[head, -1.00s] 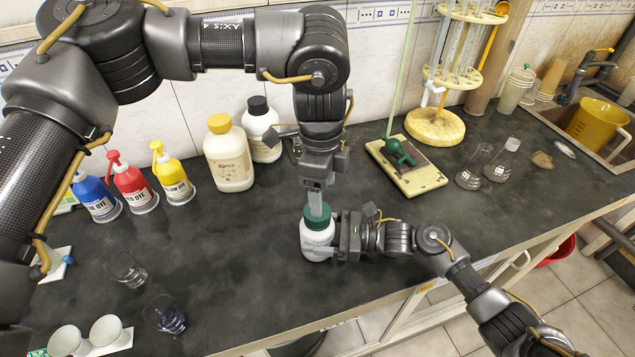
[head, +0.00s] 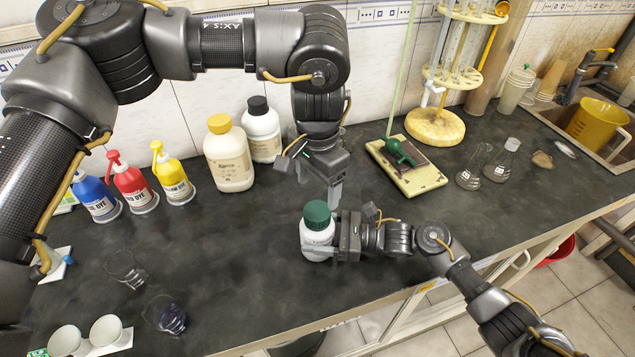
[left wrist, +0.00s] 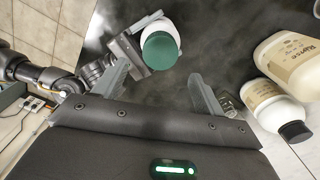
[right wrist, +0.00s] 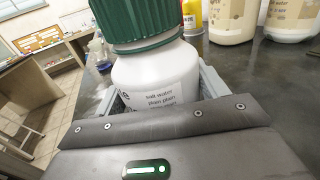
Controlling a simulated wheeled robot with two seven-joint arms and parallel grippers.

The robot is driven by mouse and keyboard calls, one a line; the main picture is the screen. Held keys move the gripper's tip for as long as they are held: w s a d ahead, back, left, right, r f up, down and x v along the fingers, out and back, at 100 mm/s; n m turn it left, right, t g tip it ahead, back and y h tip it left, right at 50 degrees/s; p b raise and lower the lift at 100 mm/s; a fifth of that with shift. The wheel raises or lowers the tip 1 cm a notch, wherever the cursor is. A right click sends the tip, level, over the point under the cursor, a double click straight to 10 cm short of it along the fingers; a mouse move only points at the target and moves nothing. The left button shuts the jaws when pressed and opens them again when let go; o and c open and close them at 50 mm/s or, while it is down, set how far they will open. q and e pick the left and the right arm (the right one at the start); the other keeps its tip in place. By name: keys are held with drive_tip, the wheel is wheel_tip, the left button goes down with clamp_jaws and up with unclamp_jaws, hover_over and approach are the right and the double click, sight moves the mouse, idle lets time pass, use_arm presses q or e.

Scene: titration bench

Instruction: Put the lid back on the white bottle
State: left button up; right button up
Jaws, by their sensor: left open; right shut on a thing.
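The white bottle (head: 317,243) stands upright near the front of the dark bench. Its green ribbed lid (head: 317,214) sits on its top and looks level; the lid also shows in the left wrist view (left wrist: 160,50) and the right wrist view (right wrist: 132,18). My right gripper (head: 335,240) is shut around the bottle's body from the right, and its fingers flank the labelled body (right wrist: 150,85) in the right wrist view. My left gripper (head: 334,195) is open and empty, above and slightly right of the lid, apart from it.
Two labelled bottles, yellow-capped (head: 228,155) and black-capped (head: 262,132), stand behind. Blue, red and yellow (head: 172,175) dye bottles are at the left. Small glasses (head: 165,315) stand front left. The bench's middle left is clear.

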sight(317, 211)
use_arm(q)
drive_tip(key=shift+f, duration=4.05)
drive_tip(key=shift+c, duration=0.3)
